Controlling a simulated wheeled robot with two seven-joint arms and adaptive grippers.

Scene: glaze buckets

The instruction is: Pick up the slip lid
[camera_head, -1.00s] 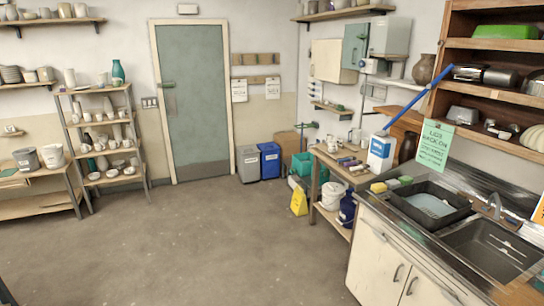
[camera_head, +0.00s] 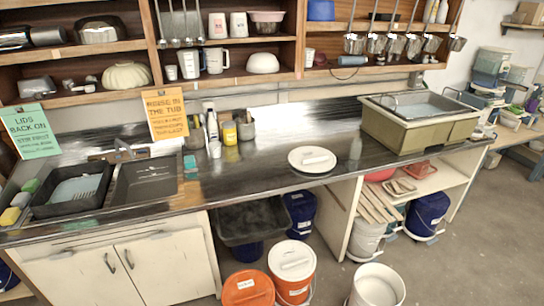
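A round white lid (camera_head: 312,159) with a raised bar handle lies flat on the dark counter, right of the middle. I cannot read any label on it, so I cannot tell for certain that it is the slip lid. On the floor below stand an orange bucket (camera_head: 248,292) with its lid on and an orange bucket with a white lid (camera_head: 292,262) on it. A white bucket (camera_head: 377,287) beside them is open. Neither of my grippers shows in the view.
The dark counter (camera_head: 260,172) is mostly clear around the lid. Small bottles (camera_head: 229,133) stand behind it to the left, and a large olive tub (camera_head: 420,125) stands to the right. Ladles (camera_head: 375,43) hang above. An orange notice (camera_head: 166,113) hangs left.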

